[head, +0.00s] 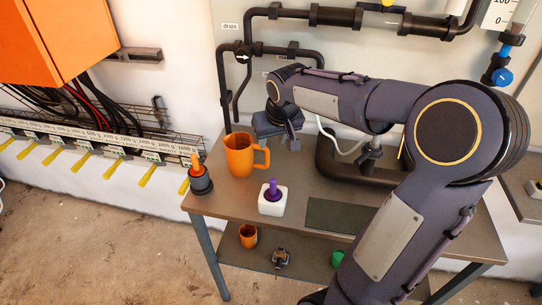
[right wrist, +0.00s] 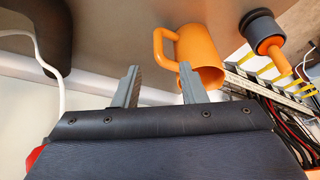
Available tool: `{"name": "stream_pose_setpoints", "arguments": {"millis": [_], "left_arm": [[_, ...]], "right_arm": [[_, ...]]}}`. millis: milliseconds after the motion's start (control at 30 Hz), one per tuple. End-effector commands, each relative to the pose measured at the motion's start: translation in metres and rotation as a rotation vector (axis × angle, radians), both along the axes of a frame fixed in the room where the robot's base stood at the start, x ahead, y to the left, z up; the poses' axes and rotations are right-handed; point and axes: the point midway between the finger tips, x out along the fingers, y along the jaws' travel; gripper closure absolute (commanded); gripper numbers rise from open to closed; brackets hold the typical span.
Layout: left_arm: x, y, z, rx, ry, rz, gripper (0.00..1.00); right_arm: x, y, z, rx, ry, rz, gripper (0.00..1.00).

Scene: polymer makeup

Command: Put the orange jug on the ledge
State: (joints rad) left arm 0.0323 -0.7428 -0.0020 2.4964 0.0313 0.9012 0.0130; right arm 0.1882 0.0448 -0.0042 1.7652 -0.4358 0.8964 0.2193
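The orange jug (head: 239,154) stands upright on the brown tabletop (head: 330,190) near its back left, its handle toward the right. My right gripper (head: 290,140) is just right of the jug, beyond its handle, and apart from it. In the right wrist view, the two grey fingers (right wrist: 157,88) are spread with nothing between them; the jug (right wrist: 200,58) shows beyond the right-hand finger. A narrow dark ledge-like bracket (head: 134,54) is on the wall beside the orange cabinet. I cannot tell for certain whether it is the task's ledge. My left gripper is not in view.
A black holder with an orange-handled tool (head: 200,178) stands at the table's left corner. A white block with a purple item (head: 272,198) and a dark mat (head: 340,216) are in front. Black pipes (head: 228,90) rise behind. A small orange cup (head: 248,236) is on the lower shelf.

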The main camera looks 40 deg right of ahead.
Motion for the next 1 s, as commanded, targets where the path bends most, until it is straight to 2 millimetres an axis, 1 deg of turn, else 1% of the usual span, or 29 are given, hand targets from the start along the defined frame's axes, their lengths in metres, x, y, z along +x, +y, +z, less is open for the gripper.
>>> {"name": "stream_pose_setpoints", "arguments": {"millis": [67,133,167,200,233,300,400,500,600,667,1000], "left_arm": [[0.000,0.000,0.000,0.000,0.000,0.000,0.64],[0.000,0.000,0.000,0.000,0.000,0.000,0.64],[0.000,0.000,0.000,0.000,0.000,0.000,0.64],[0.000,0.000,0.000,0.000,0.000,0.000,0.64],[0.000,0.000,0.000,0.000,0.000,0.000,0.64],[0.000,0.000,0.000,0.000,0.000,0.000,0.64],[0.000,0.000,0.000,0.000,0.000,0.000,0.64],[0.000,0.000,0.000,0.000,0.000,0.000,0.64],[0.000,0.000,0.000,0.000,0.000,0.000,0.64],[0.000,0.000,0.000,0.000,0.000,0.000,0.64],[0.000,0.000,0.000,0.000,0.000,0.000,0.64]], "right_arm": [[-0.016,0.011,0.007,0.022,-0.013,0.013,0.62],[-0.042,0.029,0.012,0.061,-0.028,0.034,0.62],[-0.056,0.039,0.014,0.081,-0.037,0.046,0.62],[-0.075,0.054,0.014,0.114,-0.049,0.062,0.62],[-0.091,0.065,0.013,0.138,-0.058,0.077,0.62],[-0.125,0.091,0.008,0.196,-0.079,0.110,0.62],[-0.166,0.123,-0.003,0.268,-0.107,0.151,0.62],[-0.195,0.146,-0.016,0.321,-0.127,0.183,0.62],[-0.210,0.159,-0.024,0.353,-0.137,0.201,0.62],[-0.213,0.162,-0.026,0.360,-0.140,0.205,0.62],[-0.214,0.163,-0.027,0.362,-0.139,0.206,0.62]]}}
